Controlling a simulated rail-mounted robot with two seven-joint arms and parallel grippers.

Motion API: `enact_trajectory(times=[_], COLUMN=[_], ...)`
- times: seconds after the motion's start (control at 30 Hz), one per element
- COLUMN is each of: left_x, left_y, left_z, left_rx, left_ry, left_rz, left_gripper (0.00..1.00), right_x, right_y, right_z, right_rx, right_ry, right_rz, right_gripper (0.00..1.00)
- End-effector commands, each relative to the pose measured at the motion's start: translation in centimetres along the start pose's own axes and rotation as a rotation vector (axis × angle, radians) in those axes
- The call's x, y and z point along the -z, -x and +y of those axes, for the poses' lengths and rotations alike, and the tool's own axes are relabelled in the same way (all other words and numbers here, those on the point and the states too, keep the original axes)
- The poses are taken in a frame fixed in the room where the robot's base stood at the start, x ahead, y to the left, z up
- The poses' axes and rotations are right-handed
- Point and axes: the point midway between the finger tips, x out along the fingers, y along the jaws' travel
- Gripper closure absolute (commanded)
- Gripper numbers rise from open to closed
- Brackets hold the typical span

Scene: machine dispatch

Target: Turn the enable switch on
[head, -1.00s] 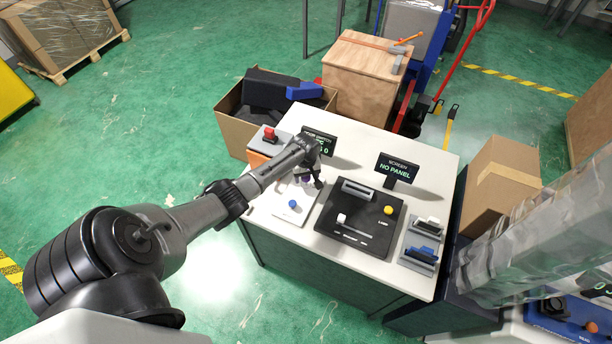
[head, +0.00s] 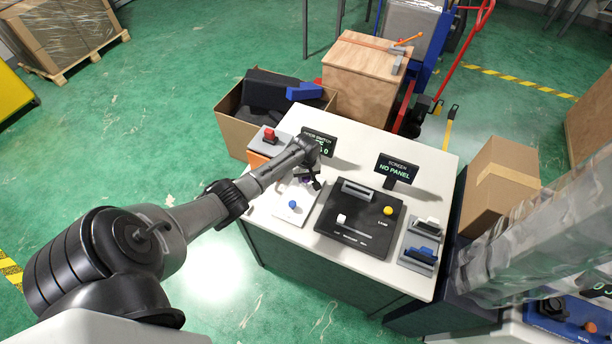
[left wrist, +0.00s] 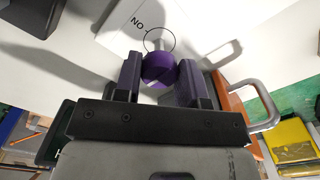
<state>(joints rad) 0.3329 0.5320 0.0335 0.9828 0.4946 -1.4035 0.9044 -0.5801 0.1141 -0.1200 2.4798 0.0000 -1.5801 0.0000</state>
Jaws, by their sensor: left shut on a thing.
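A purple knob (left wrist: 159,69) sits on a white panel (head: 283,211) at the left of the white table. My left gripper (left wrist: 160,75) is shut on this knob, with one finger on each side of it. A thin dark ring and printed letters show on the panel beyond the knob in the left wrist view. In the head view my left gripper (head: 310,180) is over the far end of the panel and mostly hides the knob. A blue button (head: 292,204) is on the near part of the panel. My right gripper is not in view.
An orange and grey box with a red button (head: 269,134) stands left of the panel. A small dark screen (head: 320,142) stands just behind my gripper. A black control panel (head: 355,241) and a "NO PANEL" screen (head: 396,168) are to the right.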

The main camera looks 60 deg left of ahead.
Motion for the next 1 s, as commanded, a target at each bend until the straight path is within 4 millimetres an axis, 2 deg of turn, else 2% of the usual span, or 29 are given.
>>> enact_trajectory(times=[0.4,1.0], left_x=[0.1,0.1], left_y=[0.2,0.0], left_z=[-0.1,-0.2], left_rx=[0.000,0.001], left_ry=[-0.342,-0.914], left_rz=[0.000,0.001], left_gripper=[0.86,0.86], right_x=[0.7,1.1], right_y=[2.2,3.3], right_z=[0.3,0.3], right_rx=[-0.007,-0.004], right_ry=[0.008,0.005], right_rz=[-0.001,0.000], right_gripper=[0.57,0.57])
